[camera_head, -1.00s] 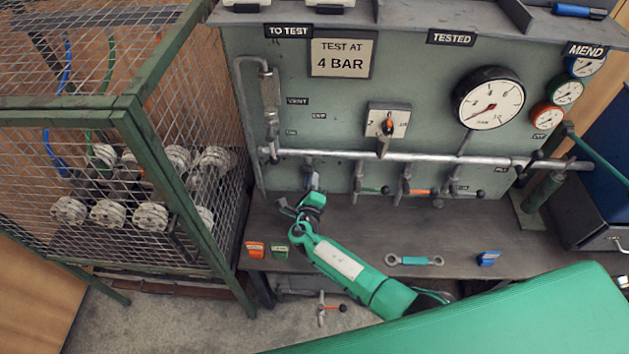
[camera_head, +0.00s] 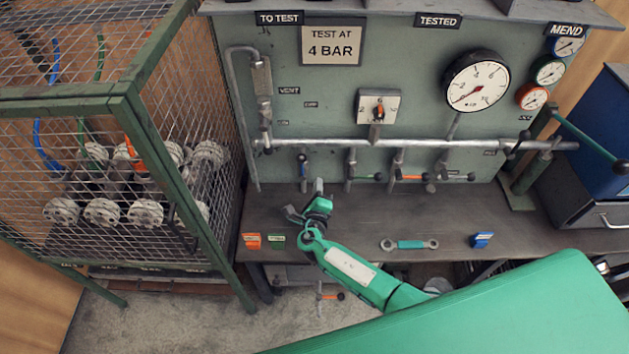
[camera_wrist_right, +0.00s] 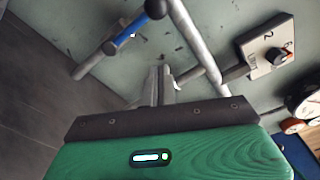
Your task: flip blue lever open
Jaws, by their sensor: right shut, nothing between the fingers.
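The blue lever (camera_head: 302,163) is on the leftmost short pipe under the long horizontal pipe. It points up along that pipe. In the right wrist view the blue lever (camera_wrist_right: 132,28), with its dark round knob, lies roughly in line with its short pipe. My right gripper (camera_head: 318,186) is just below and right of the lever, over the bench, and apart from it. Its fingers (camera_wrist_right: 163,75) are shut together with nothing between them. My left gripper is not in view.
The horizontal pipe (camera_head: 400,143) crosses the panel, with green and orange levers (camera_head: 410,177) to the right. A dial gauge (camera_head: 477,83) and selector (camera_head: 378,107) sit above. A spanner-like tool (camera_head: 410,244) lies on the bench (camera_head: 450,212). A mesh cage (camera_head: 130,105) stands left.

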